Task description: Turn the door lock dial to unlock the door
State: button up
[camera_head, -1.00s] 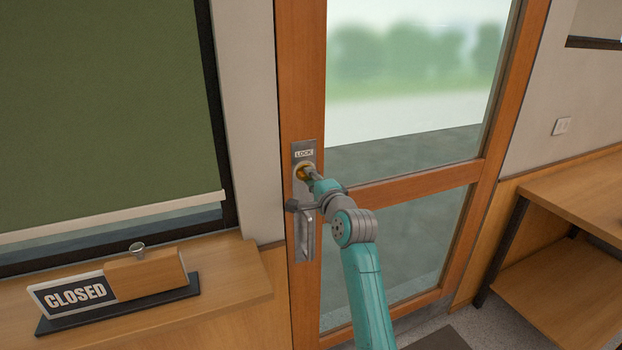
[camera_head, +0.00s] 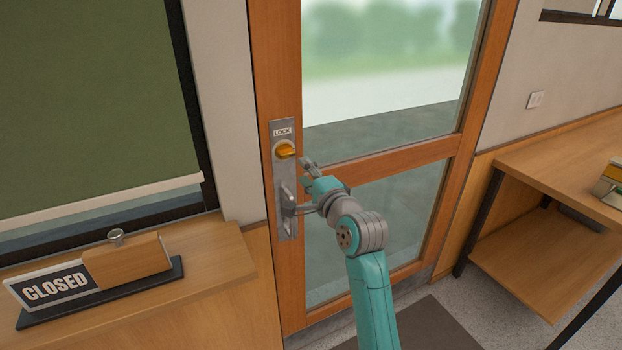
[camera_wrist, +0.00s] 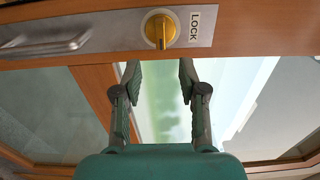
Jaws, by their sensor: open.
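The yellow lock dial (camera_head: 285,150) sits on a grey metal plate (camera_head: 285,232) on the door's left stile, under a label reading LOCK. In the wrist view the dial (camera_wrist: 160,29) shows a raised grip bar, and the plate's silver handle (camera_wrist: 45,42) lies to its left. The door (camera_head: 290,290) is wooden with glass panes and looks closed. My gripper (camera_head: 308,170) is open and empty, just right of the dial and apart from it. In the wrist view its two fingers (camera_wrist: 158,72) are spread, with the dial beyond their tips.
A wooden ledge (camera_head: 215,255) at the left holds a CLOSED sign (camera_head: 55,287) with a wooden block. A wooden table (camera_head: 550,165) with a lower shelf stands at the right. A dark mat (camera_head: 430,325) lies on the floor before the door.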

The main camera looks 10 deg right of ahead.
jog(key=shift+v, duration=1.3)
jog(key=s+d+f+n+h, duration=0.2)
jog(key=s+d+f+n, duration=0.15)
jog(key=s+f, duration=0.95)
jog(key=s+d+f+n+h, duration=0.2)
jog(key=s+d+f, duration=0.2)
jog(key=s+f, duration=0.95)
jog(key=s+d+f+n+g+h, duration=0.1)
jog(key=s+d+f+n+h, duration=0.15)
jog(key=s, duration=1.35)
jog(key=s+r+n, duration=0.2)
jog(key=s+n, duration=0.1)
jog(key=s, duration=0.5)
jog(key=s+d+r+n+g, duration=0.1)
jog(key=s+r+n, duration=0.1)
jog(key=s, duration=0.6)
jog(key=shift+s+r+n, duration=0.35)
jog(key=shift+s+n, duration=0.05)
jog(key=shift+n, duration=0.2)
